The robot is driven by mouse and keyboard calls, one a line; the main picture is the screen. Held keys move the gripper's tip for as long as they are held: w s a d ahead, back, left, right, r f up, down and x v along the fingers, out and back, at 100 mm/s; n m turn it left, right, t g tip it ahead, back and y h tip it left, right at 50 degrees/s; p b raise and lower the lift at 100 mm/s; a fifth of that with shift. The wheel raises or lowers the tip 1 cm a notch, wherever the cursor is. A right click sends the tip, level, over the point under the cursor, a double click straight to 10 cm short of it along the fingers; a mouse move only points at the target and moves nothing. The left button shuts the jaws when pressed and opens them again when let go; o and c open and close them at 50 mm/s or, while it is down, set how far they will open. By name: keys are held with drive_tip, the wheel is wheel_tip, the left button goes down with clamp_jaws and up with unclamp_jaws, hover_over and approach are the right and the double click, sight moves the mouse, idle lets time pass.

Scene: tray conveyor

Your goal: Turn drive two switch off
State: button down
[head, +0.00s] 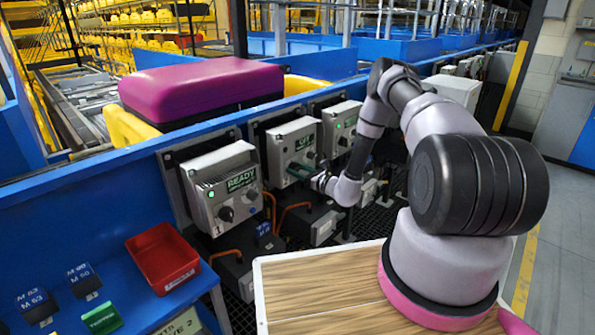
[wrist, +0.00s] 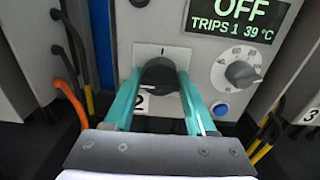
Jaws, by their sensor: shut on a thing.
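The drive two box (head: 290,139) is the middle grey box on the blue wall, and it also shows in the wrist view (wrist: 205,57). Its black rotary switch (wrist: 159,74) sits on a pale plate with an "I" mark above and a "2" label below left. My gripper (wrist: 158,80) has teal fingers, one on each side of the switch, shut on it; in the head view my gripper (head: 302,172) hides the switch. The display (wrist: 238,18) reads "OFF", "TRIPS 1" and "39 °C". The switch's exact pointing is hard to tell.
A grey dial (wrist: 243,70) sits right of the switch. The left drive box (head: 222,186) shows "READY" and a green light. A third drive box (head: 341,128) stands to the right. Black and orange cables hang near the boxes. A red bin (head: 162,258) stands at lower left.

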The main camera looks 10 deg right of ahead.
drive_tip(key=shift+f, duration=0.1)
drive_tip(key=shift+c, duration=1.1)
unclamp_jaws()
drive_tip(key=shift+s+d, duration=0.1)
drive_tip(key=v, duration=1)
drive_tip(key=shift+s+d, duration=0.15)
drive_tip(key=shift+s, duration=0.1)
